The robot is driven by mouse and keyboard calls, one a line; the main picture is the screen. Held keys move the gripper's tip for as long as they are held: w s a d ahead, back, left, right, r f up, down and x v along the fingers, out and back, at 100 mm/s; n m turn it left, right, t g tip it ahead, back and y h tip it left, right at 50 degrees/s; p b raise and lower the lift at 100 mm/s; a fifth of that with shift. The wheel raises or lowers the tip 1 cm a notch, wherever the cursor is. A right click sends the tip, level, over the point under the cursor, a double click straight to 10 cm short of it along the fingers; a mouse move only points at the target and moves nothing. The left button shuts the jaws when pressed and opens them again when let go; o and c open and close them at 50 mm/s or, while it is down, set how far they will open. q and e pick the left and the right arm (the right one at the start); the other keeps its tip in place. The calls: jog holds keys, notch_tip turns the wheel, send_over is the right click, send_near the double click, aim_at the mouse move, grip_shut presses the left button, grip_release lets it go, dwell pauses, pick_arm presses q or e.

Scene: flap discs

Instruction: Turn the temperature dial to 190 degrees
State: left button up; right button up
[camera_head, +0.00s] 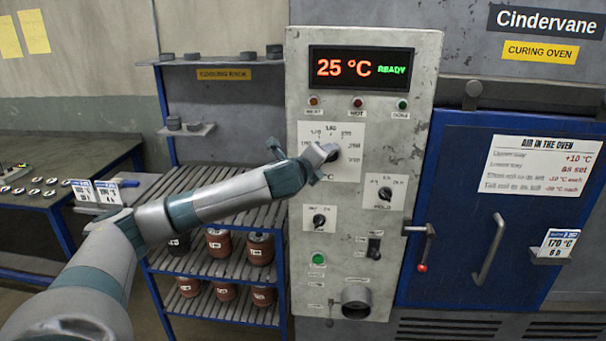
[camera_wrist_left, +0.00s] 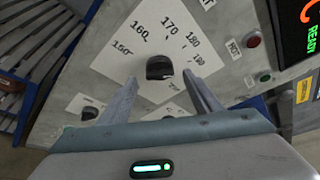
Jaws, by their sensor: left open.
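The temperature dial is a black knob (camera_wrist_left: 159,68) on a white scale plate (camera_wrist_left: 120,60) with marks from 150 through 160, 170 and 180 to 190. In the head view the dial (camera_head: 333,154) is partly hidden behind my left gripper (camera_head: 318,156). In the left wrist view my left gripper (camera_wrist_left: 162,92) is open, with one finger on each side just short of the knob, and nothing is between the fingers. I cannot tell exactly which mark the knob points to. The display (camera_head: 361,68) reads 25 °C and READY. My right gripper is not in view.
Below are the HOLD dial (camera_head: 385,193), another small dial (camera_head: 319,221), a green button (camera_head: 318,258) and a switch (camera_head: 374,247). The blue oven door (camera_head: 500,210) with a lever (camera_head: 422,250) is to the right.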

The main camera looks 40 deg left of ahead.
pick_arm(q)
jog(key=b+v, duration=0.5)
jog(key=v, duration=0.9)
jog(key=shift+s+b, duration=0.35)
jog(key=shift+s, duration=0.05)
jog(key=shift+d+f, duration=0.1)
jog(key=shift+d, duration=0.05)
